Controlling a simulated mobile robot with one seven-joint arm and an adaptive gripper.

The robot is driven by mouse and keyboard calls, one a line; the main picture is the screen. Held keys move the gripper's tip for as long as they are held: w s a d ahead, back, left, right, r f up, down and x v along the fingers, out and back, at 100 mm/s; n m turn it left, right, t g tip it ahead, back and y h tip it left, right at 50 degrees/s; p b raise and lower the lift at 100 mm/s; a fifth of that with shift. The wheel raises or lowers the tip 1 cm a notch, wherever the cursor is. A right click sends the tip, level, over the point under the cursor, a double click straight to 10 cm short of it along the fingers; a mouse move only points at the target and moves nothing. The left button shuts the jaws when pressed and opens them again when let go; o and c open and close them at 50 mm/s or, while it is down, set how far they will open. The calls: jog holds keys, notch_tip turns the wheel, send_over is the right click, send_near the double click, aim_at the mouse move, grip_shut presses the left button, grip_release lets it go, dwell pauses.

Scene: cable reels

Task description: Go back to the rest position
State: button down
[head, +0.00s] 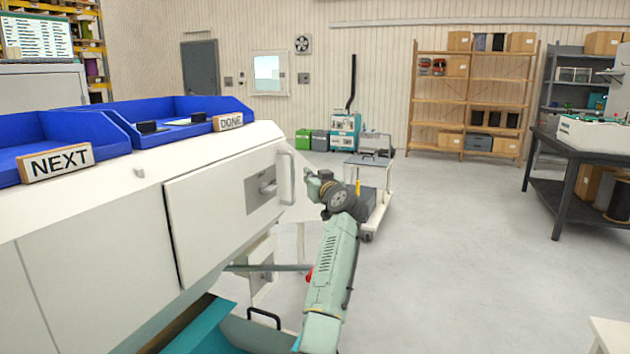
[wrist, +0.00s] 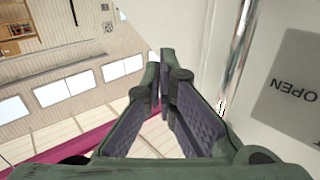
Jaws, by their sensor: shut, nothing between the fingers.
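My gripper (wrist: 165,78) is shut and empty in the wrist view, its two fingertips together. In the head view my gripper (head: 316,185) is at the end of my green arm, just right of the white cabinet's front. The cabinet door's vertical bar handle (head: 286,176) is close to the gripper's left. In the wrist view a shiny metal bar (wrist: 236,55) runs just right of the fingers, apart from them as far as I can tell. A grey panel marked OPEN (wrist: 290,95) is further right, upside down.
The white cabinet (head: 90,265) fills the left, with blue trays (head: 188,108) and NEXT and DONE signs on top. A white trolley (head: 378,205) stands behind my gripper. A dark table (head: 565,160) is at the right. The grey floor between is clear.

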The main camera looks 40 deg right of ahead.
jog(key=s+d+b, duration=0.2)
jog(key=s+d, duration=0.3)
jog(key=s, duration=0.3)
jog(key=shift+s, duration=0.3)
jog(key=shift+d, duration=0.1)
